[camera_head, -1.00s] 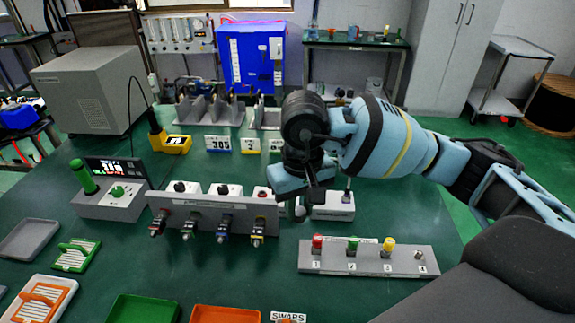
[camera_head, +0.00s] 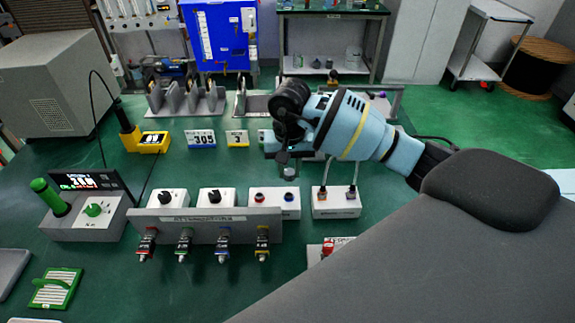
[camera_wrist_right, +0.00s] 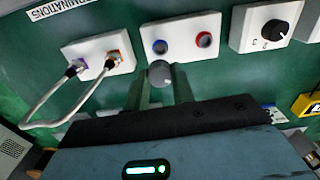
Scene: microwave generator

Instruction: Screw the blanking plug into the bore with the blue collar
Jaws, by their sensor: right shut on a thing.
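A white box (camera_head: 273,205) stands on the green bench behind the grey connector rail. It has a bore with a red collar (camera_head: 259,198) and a bore with a blue collar (camera_head: 289,199). In the right wrist view, the blue collar (camera_wrist_right: 160,46) is left of the red collar (camera_wrist_right: 204,39); both look empty. My right gripper (camera_head: 283,168) is beyond and above the box in the head view. It is shut on the grey round blanking plug (camera_wrist_right: 160,74), which shows just below the blue collar in the wrist view, apart from it. My left gripper is not in view.
A white box with two cabled connectors (camera_head: 337,203) stands right beside the bore box. White dial boxes (camera_head: 214,200) stand to its left. The grey rail (camera_head: 205,226) with several hanging connectors is in front. My own body hides the lower right.

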